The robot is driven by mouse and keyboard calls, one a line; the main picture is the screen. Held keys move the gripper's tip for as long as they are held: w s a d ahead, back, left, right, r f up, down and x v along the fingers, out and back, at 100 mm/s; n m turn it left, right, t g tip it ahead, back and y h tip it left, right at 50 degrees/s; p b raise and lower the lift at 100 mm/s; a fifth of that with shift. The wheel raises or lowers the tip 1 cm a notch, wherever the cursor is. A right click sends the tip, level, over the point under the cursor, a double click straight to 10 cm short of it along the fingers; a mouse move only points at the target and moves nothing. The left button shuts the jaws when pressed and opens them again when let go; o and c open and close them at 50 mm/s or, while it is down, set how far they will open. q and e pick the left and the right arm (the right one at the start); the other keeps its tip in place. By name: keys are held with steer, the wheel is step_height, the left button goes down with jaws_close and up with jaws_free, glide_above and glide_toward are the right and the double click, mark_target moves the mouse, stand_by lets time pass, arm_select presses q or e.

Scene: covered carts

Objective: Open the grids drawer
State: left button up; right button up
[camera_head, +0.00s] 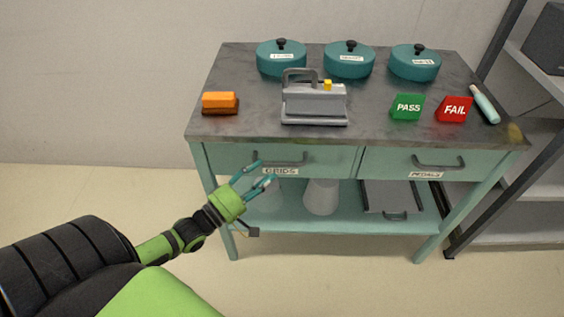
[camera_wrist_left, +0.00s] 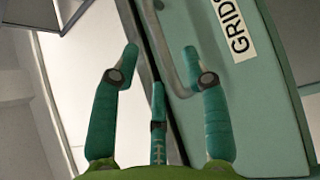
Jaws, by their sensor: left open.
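The grids drawer (camera_head: 325,162) is the left drawer of the green cart, and its front looks flush with the frame. Its grey bar handle (camera_head: 290,162) is on the front above the GRIDS label (camera_head: 281,171). In the left wrist view the handle (camera_wrist_left: 177,65) lies by the right fingertip, and the label (camera_wrist_left: 232,30) is at upper right. My left gripper (camera_head: 264,170) is open and empty, its fingers pointing at the drawer front near the handle's left end. I cannot tell whether a finger touches the handle. My right gripper is not seen.
The PEDALS drawer (camera_head: 415,164) is beside it on the right. The cart top (camera_head: 250,125) bears teal pots, an orange block (camera_head: 220,103), a grey press-like device (camera_head: 314,105) and PASS and FAIL blocks. A lower shelf (camera_head: 335,220) and a right-hand rack (camera_head: 515,200) are near. The floor in front is clear.

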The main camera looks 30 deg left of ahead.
mark_target(276, 165)
arm_select(q)
steer(key=x, duration=0.4)
steer(key=shift+w+d+r, duration=0.2)
steer(key=shift+w, duration=0.1)
steer(key=shift+w+d, duration=0.15)
steer(key=shift+w, duration=0.4)
jaws_close()
